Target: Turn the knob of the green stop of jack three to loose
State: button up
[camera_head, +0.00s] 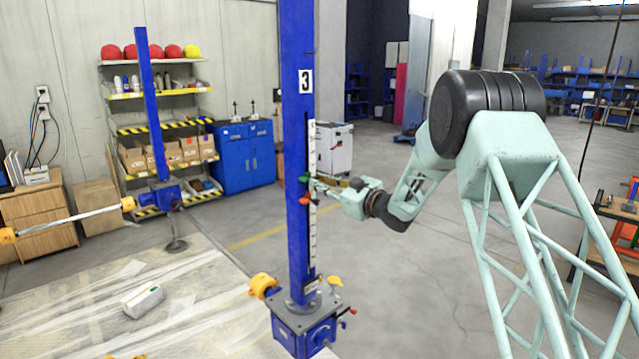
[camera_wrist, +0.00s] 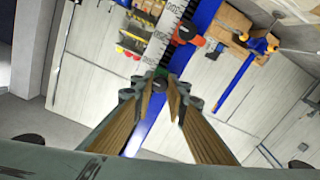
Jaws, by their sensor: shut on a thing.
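Jack three is the blue column (camera_head: 297,140) with a white "3" label (camera_head: 305,81) and a white scale (camera_head: 311,150) down its side. The green stop (camera_head: 304,179) sits on the scale, with a red stop (camera_head: 305,200) just below it. My gripper (camera_head: 318,185) reaches the column from the right at the green stop's height. In the wrist view my gripper (camera_wrist: 163,88) is shut, with its fingertips around the small green knob (camera_wrist: 160,83). The fingers partly hide the knob, so its turn angle is unclear. The red stop (camera_wrist: 187,33) shows apart from the fingers.
The column stands on a blue gearbox base (camera_head: 303,325) with yellow couplings (camera_head: 263,287). Another blue jack (camera_head: 152,110) stands at the back left, joined to a silver shaft (camera_head: 70,218). A small white box (camera_head: 142,300) lies on the sheeted surface. Floor right of the column is clear.

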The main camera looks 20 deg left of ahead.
jog(key=shift+f+n+b, duration=0.15)
jog(key=shift+n+b, duration=0.75)
jog(key=shift+b, duration=1)
jog(key=n+b, duration=2.2)
jog(key=n, duration=0.2)
jog(key=shift+n+b, duration=0.4)
jog(key=o, duration=0.9)
jog(key=shift+d, duration=0.1)
